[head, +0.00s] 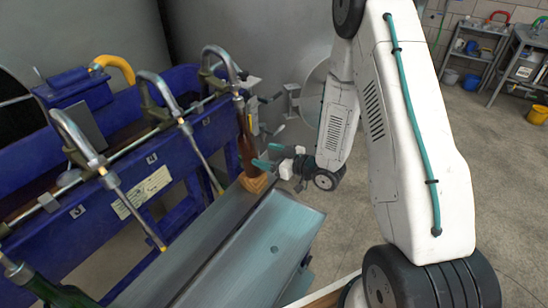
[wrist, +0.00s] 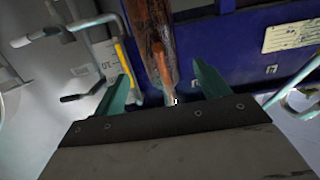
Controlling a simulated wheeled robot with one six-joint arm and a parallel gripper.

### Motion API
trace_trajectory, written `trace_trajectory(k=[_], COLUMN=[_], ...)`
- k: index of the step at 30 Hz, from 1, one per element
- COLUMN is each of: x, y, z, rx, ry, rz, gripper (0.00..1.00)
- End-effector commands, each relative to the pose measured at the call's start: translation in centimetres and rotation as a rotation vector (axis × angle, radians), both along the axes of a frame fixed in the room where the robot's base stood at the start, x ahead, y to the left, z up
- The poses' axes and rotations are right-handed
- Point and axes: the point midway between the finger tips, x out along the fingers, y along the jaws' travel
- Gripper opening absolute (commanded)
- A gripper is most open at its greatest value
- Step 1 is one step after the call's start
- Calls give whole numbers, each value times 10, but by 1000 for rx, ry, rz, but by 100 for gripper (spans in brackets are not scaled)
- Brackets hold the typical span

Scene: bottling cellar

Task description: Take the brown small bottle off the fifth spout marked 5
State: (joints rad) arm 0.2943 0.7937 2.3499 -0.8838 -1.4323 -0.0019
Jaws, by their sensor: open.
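My gripper (head: 268,156) is open, with teal fingers, just to the right of the bottle. In the wrist view the brown bottle (wrist: 150,35) lies ahead, and its narrow end points into the gap of my gripper (wrist: 163,85), one finger on each side. I cannot tell whether a finger touches it. The number at this spout is too small to read.
More spouts (head: 165,95) line the blue filler (head: 130,165) to the left. A green bottle (head: 48,290) is at the near left spout. A grey metal ledge (head: 255,250) runs along the front. A lever with a yellow part (wrist: 122,60) stands left in the wrist view. Open floor lies right.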

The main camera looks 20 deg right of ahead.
Motion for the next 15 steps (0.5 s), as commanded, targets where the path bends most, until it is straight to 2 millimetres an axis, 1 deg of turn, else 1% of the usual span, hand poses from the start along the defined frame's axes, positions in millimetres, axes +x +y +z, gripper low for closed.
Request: trace_trajectory(k=[15], x=[34], y=[23], z=[-6], rx=[0], ry=[1], rz=[1], gripper=[75])
